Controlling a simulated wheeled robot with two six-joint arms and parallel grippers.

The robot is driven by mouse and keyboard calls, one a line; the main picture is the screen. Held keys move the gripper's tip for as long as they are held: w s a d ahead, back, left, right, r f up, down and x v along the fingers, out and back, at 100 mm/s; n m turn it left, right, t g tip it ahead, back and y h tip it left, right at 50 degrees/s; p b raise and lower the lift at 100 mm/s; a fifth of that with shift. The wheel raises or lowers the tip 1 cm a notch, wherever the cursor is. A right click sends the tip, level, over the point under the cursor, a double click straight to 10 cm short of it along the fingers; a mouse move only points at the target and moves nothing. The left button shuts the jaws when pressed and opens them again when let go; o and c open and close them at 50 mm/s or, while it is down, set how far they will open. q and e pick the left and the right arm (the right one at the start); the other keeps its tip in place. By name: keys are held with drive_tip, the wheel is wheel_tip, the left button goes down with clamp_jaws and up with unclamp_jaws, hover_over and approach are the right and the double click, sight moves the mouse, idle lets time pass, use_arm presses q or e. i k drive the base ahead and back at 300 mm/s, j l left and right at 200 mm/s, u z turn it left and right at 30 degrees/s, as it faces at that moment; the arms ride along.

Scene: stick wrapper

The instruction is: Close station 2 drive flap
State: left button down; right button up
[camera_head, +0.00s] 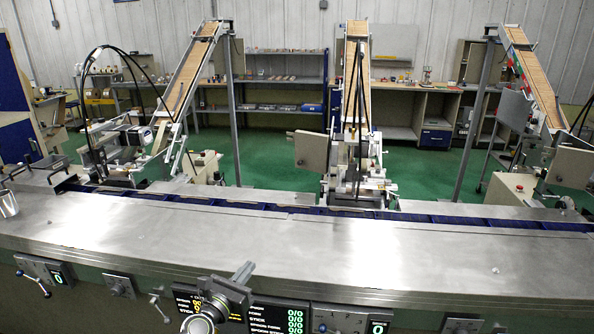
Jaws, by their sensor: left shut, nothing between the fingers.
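Three stick feeders with sloping wooden-slatted chutes stand behind the steel line; the middle one (357,170) is probably station 2, though I see no label. A grey-beige flat panel (311,150) stands out to its left side, upright and swung away from the machine body; it looks like the drive flap, open. My left gripper (243,270) is at the bottom centre, in front of the steel counter's front edge, shut and empty. It is well apart from the panel, with the counter between them. My right gripper is not in view.
The wide steel counter (300,245) is mostly bare. Behind it runs a blue-pocketed conveyor (270,207). Control panels with digital readouts (277,316) and hand levers (33,283) line the front. The right feeder has a similar panel (571,165). Green floor lies behind.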

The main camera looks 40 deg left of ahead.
sight(311, 150)
drive_tip(key=i+j, duration=1.1)
drive_tip(key=i, duration=0.2)
